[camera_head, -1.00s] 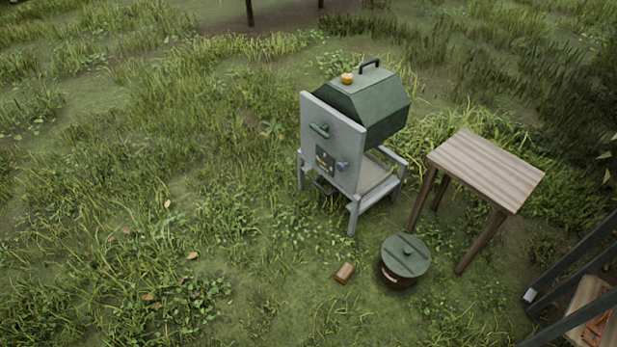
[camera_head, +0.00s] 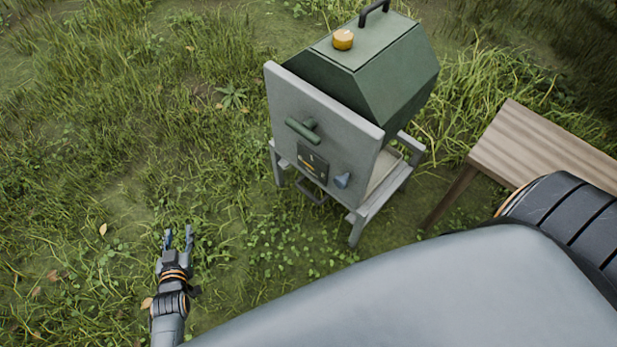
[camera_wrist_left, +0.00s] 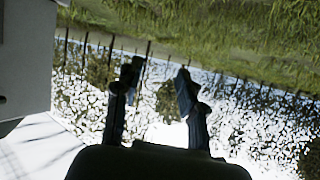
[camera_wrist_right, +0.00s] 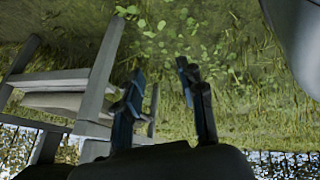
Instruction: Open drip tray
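The green and grey machine (camera_head: 365,70) stands on grey legs in the head view, with a grey front panel (camera_head: 320,105). A dark loop handle (camera_head: 312,193) sits low under the panel; it looks like the drip tray's, and the tray itself is mostly hidden. My left gripper (camera_head: 180,238) is open and empty over the grass, left of and apart from the handle; its fingers also show spread in the left wrist view (camera_wrist_left: 157,85). My right gripper (camera_wrist_right: 158,85) is open and empty in the right wrist view, near a grey legged frame (camera_wrist_right: 95,95). The head view does not show it.
A green handle (camera_head: 302,131), a small dark plate (camera_head: 312,163) and a blue knob (camera_head: 342,180) stick to the panel. A wooden table (camera_head: 545,145) stands at right. My own arm covers the lower right. Grass left of the machine is clear.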

